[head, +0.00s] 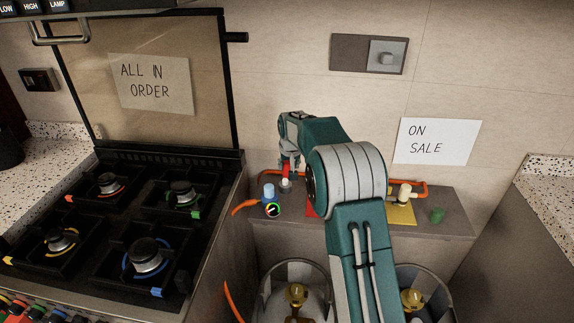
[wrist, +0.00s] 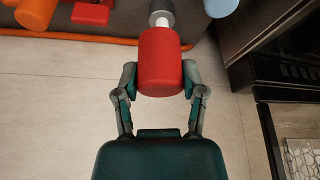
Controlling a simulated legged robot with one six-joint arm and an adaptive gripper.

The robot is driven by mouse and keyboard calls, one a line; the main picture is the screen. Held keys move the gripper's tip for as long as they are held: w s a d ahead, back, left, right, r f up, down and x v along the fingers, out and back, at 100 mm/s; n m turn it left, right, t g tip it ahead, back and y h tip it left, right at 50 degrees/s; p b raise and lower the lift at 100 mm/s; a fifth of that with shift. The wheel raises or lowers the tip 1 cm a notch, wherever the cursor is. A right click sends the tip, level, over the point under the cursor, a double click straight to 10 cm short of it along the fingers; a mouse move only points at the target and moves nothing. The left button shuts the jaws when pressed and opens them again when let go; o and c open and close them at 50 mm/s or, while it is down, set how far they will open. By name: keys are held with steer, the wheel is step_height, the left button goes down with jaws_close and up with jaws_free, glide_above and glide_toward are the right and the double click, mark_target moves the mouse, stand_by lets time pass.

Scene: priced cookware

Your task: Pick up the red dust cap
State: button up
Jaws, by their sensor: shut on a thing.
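The red dust cap (wrist: 160,60) is a red cylinder held between the two fingers of my gripper (wrist: 160,80) in the wrist view. The fingers press on its sides. A grey and white fitting (wrist: 160,14) shows right beyond the cap's far end; I cannot tell if the cap still touches it. In the head view my gripper (head: 289,165) is at the left end of the low shelf, with the red cap (head: 287,170) partly hidden by the fingers, just above a pale fitting (head: 285,185).
A blue cap (head: 269,190) and a round gauge (head: 272,210) stand close left. An orange hose (head: 238,208) hangs left. Gas cylinders (head: 297,295) stand below; a black stove (head: 120,225) is left.

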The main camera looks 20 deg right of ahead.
steer(key=s+r, duration=0.3)
steer(key=s, duration=0.4)
steer(key=shift+a, duration=0.3)
